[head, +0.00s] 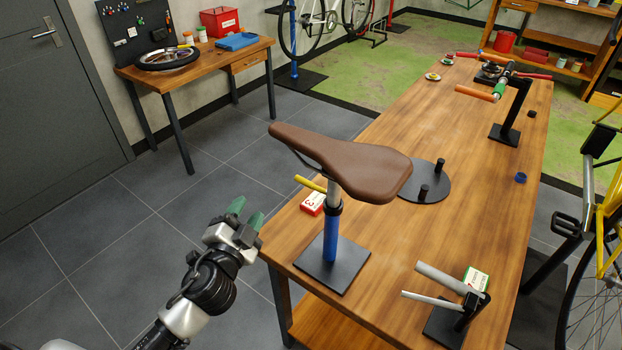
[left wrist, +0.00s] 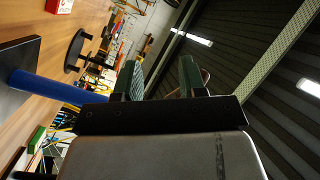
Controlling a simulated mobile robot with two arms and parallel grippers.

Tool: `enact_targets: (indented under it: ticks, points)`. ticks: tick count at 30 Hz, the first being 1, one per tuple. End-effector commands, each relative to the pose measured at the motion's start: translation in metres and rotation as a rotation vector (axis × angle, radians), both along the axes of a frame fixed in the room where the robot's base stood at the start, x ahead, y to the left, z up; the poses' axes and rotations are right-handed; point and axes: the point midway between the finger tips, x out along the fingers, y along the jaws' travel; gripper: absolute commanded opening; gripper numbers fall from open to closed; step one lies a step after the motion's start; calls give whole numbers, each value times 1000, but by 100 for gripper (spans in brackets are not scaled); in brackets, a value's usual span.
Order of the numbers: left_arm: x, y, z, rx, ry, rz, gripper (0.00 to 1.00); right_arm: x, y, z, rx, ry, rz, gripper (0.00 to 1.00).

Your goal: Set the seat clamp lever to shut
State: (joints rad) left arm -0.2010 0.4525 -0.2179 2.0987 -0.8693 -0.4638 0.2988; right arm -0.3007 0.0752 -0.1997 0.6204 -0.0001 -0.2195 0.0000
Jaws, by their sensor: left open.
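A brown saddle (head: 345,163) sits on a silver post in a blue tube (head: 330,238) on a black base plate (head: 333,265), near the table's left edge. A yellow seat clamp lever (head: 311,184) sticks out to the left from the dark collar (head: 334,207) at the tube's top. My left gripper (head: 246,213), with green fingertips, is open and empty, left of the lever and apart from it, beyond the table's edge. The left wrist view shows the open fingers (left wrist: 161,76) and the blue tube (left wrist: 60,87); the lever is not clear there. My right gripper is not in view.
A red-and-white box (head: 313,204) lies behind the tube. A black round stand (head: 425,186) is further back. A fixture with grey bars (head: 440,279) stands at the front right of the wooden table (head: 390,255). The floor left of the table is clear.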

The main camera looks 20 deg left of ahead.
Motion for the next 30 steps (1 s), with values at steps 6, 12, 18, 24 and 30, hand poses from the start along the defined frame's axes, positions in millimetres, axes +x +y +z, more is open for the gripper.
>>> enact_targets:
  ticks: [6,12,18,24,30]
  points:
    - [36,-31,19,447,-185,-398,41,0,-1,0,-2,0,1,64]
    - [44,-36,5,640,-164,-569,41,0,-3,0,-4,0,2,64]
    - [58,-46,5,658,-161,-585,41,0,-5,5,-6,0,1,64]
    - [90,-68,6,655,-163,-584,41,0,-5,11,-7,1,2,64]
    - [118,-87,4,654,-161,-584,41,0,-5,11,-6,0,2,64]
